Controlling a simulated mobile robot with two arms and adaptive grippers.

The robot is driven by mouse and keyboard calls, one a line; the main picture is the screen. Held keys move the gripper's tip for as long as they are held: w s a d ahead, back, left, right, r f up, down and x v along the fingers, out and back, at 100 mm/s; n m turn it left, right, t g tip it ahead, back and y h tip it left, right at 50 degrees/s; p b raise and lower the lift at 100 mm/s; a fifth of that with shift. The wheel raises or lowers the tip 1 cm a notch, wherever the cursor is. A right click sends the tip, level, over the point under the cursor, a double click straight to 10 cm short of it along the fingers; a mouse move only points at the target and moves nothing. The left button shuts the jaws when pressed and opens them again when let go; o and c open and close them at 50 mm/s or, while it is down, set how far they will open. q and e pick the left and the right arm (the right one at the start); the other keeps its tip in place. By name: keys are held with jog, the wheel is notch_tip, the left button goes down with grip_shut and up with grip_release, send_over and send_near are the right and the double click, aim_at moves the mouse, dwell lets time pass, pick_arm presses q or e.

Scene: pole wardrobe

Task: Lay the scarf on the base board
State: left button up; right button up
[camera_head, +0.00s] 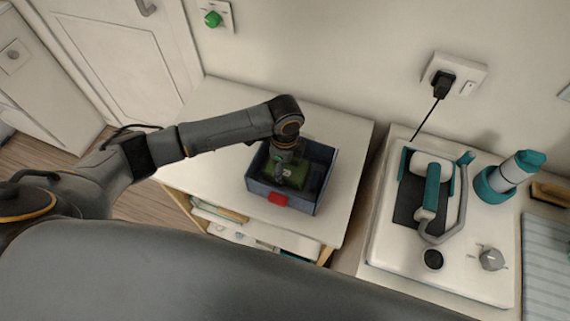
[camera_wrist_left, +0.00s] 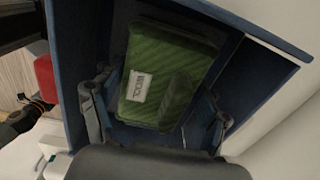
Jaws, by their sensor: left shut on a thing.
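A green folded bundle with a white label (camera_wrist_left: 165,72), which appears to be the scarf, is inside a blue open box. It also shows in the head view (camera_head: 297,177), partly hidden by the gripper. My left gripper (camera_head: 285,173) reaches down into the box and is shut on the bundle, with a finger on each side of it in the left wrist view (camera_wrist_left: 157,115). I cannot make out a base board for certain. My right gripper is not in view.
The blue box (camera_head: 317,192) with a red front tab (camera_head: 277,198) stands on a white-topped table (camera_head: 225,105) with filled shelves below. To the right, a white unit (camera_head: 385,245) carries a teal and grey device and a teal bottle (camera_head: 520,170). The tabletop around the box is clear.

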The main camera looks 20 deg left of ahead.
pick_arm(q)
jog(key=shift+f, duration=0.1)
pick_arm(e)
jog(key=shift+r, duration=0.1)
pick_arm(q)
jog(key=o, duration=1.3)
notch_tip(320, 180, up, 12)
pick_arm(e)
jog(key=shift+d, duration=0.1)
